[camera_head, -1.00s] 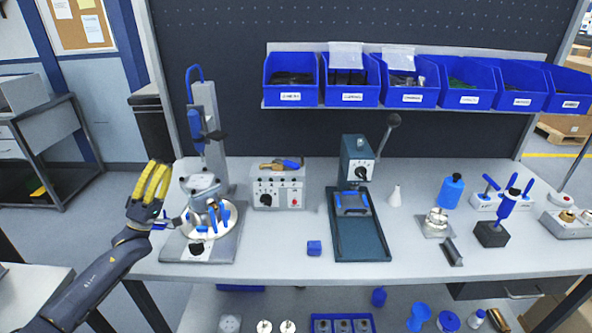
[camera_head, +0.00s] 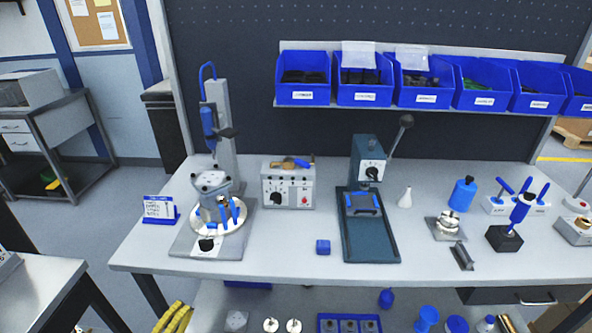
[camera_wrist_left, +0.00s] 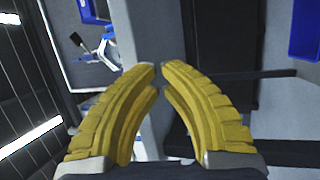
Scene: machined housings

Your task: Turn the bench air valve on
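No part is plainly marked as the air valve, and I cannot tell which one it is. My left gripper (camera_head: 173,318) shows only as yellow finger parts at the bottom left of the head view, below the bench's front edge. In the left wrist view its two ribbed yellow fingers (camera_wrist_left: 160,70) curve together with tips almost meeting and nothing between them. My right gripper is out of view.
A press fixture with a round plate (camera_head: 222,218) and a blue-and-white card (camera_head: 160,209) stand at the bench's left. Parts lie on a lower shelf.

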